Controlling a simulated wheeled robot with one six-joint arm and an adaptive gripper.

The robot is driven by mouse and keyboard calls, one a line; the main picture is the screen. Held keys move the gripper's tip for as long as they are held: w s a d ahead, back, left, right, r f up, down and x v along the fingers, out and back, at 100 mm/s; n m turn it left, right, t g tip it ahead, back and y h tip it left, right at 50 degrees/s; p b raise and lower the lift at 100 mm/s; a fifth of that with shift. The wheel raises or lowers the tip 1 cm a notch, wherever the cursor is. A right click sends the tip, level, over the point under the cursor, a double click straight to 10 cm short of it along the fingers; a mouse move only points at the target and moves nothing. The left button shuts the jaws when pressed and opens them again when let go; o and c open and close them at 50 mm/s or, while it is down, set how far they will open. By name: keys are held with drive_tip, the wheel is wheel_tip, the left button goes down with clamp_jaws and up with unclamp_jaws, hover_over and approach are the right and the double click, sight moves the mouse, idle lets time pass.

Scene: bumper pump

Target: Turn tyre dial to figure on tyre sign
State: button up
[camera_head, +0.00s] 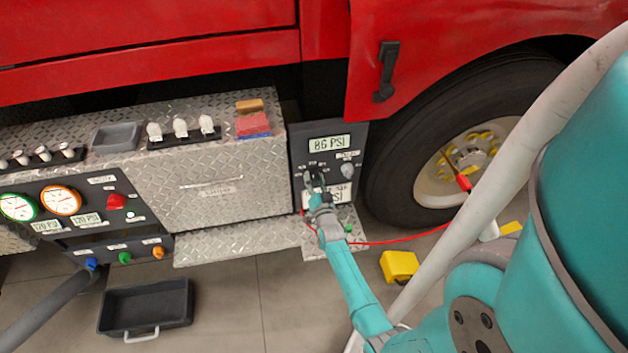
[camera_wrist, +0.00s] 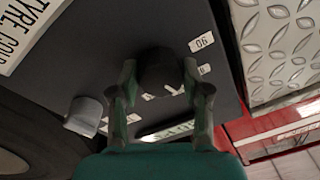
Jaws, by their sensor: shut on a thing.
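The dark tyre dial (camera_wrist: 158,72) is on a dark panel (camera_head: 357,133) beside the truck's wheel. My gripper (camera_head: 317,180) is shut on the dial, with its fingers on either side of it in the wrist view (camera_wrist: 160,88). The dial's pointer is hidden. Small number labels surround the dial; one reads 90 (camera_wrist: 202,42). The display (camera_head: 330,143) above reads 86 PSI. The white tyre sign (camera_head: 343,194) is below the dial; PSI shows, but my gripper covers its figure. The sign's words "TYRE, COLD" show in the wrist view (camera_wrist: 22,32).
A grey knob (camera_head: 348,170) sits right of the dial. A red hose (camera_head: 400,239) runs from near the panel to the wheel (camera_head: 470,160). A metal step (camera_head: 240,243) is left of the gripper. A yellow block (camera_head: 399,266) lies on the floor below.

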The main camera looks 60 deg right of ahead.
drive_tip(key=n, duration=0.6)
drive_tip(key=shift+s+f+y, duration=0.1)
drive_tip(key=shift+y, duration=0.2)
idle(0.4)
drive_tip(key=o, duration=1.2)
drive_tip(key=shift+c, duration=0.2)
drive_tip(key=v, duration=1.2)
drive_tip(key=shift+s+d, duration=0.1)
